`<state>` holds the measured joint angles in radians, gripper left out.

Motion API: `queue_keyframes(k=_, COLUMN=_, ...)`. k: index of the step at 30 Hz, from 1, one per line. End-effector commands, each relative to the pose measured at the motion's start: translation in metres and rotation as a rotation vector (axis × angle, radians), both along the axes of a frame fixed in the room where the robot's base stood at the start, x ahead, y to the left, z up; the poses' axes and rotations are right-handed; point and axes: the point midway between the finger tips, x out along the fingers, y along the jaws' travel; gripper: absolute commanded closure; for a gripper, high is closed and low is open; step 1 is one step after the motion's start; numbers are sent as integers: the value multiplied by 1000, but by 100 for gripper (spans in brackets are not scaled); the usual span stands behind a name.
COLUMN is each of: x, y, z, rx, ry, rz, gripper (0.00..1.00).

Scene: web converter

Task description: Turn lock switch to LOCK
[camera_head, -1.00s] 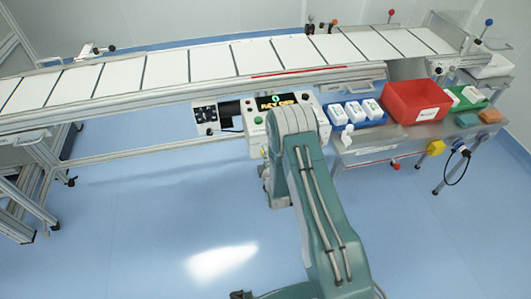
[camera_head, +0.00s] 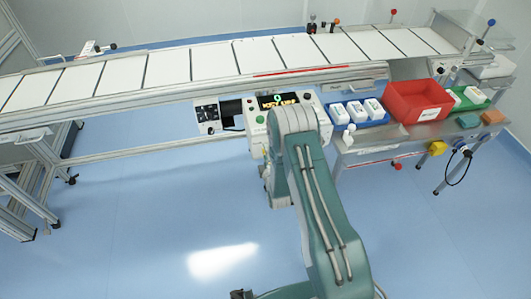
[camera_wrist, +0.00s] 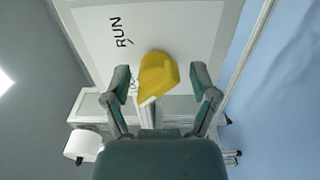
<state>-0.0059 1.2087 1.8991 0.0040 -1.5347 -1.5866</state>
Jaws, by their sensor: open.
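The yellow lock switch (camera_wrist: 158,76) shows in the wrist view on a pale panel (camera_wrist: 185,25). The word RUN (camera_wrist: 121,32) with a small tick is printed to its upper left. A second label (camera_wrist: 133,85) at its lower left is mostly hidden by the left finger. My gripper (camera_wrist: 161,80) is open, with one finger on each side of the switch. A gap shows on the right; on the left the finger is close, and I cannot tell if it touches. In the head view my arm hides the gripper and switch.
A control box with a lit display (camera_head: 278,100) stands below the conveyor (camera_head: 210,62). To its right, a side table (camera_head: 352,152) carries a blue tray (camera_head: 378,119), a red bin (camera_head: 410,112) and a green tray (camera_head: 470,104). The blue floor in front is clear.

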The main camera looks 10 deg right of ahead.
Motion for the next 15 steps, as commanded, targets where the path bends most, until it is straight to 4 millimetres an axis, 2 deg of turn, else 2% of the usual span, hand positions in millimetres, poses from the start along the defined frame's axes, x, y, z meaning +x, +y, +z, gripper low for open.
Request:
queue_keyframes(k=5, x=-16, y=0, z=-1, rx=0, ry=2, rz=-1, gripper=24)
queue_keyframes(k=15, x=-86, y=1, z=-2, rx=-1, ry=6, rz=1, gripper=24)
